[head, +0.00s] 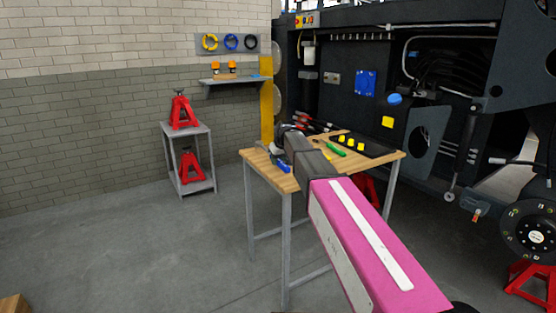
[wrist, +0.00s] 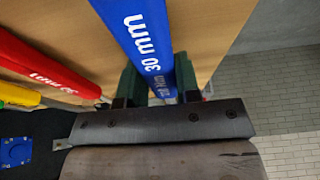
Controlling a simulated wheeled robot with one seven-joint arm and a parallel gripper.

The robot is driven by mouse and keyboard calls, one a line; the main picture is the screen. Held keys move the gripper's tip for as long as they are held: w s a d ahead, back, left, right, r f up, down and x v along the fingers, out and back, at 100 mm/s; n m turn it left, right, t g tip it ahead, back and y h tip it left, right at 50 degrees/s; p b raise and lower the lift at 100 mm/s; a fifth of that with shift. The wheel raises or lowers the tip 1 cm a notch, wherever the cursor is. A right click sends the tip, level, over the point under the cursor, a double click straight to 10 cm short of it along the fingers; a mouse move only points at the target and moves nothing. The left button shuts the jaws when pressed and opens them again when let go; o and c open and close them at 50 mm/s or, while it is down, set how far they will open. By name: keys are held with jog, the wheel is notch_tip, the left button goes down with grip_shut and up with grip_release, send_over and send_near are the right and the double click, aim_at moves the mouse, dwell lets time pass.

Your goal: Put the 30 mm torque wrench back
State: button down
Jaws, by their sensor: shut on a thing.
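The blue 30 mm torque wrench (wrist: 138,30) fills the upper middle of the wrist view, its white "30 mm" label readable. My gripper (wrist: 158,88) has its two dark green fingers closed on either side of the blue body. Wooden tabletop shows behind the wrench; I cannot tell whether it touches it. In the head view a blue piece (head: 284,167) shows at the left front of the wooden table, beside my gripper, which my dark wrist partly hides. The wrench's far end is out of the wrist view.
A red wrench (wrist: 45,68) and a yellow handle (wrist: 18,95) lie left of the blue one in the wrist view. The wooden table (head: 262,172) also holds a black mat (head: 372,149) with yellow blocks and a green-handled tool (head: 335,150). Open floor lies left.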

jog(key=c, duration=0.8)
grip_release()
jog(key=shift+o, duration=0.2)
jog(key=shift+r, duration=0.1)
jog(key=v, duration=1)
jog(key=shift+r, duration=0.3)
jog(key=shift+s+d, duration=0.1)
jog(key=shift+s, duration=0.1)
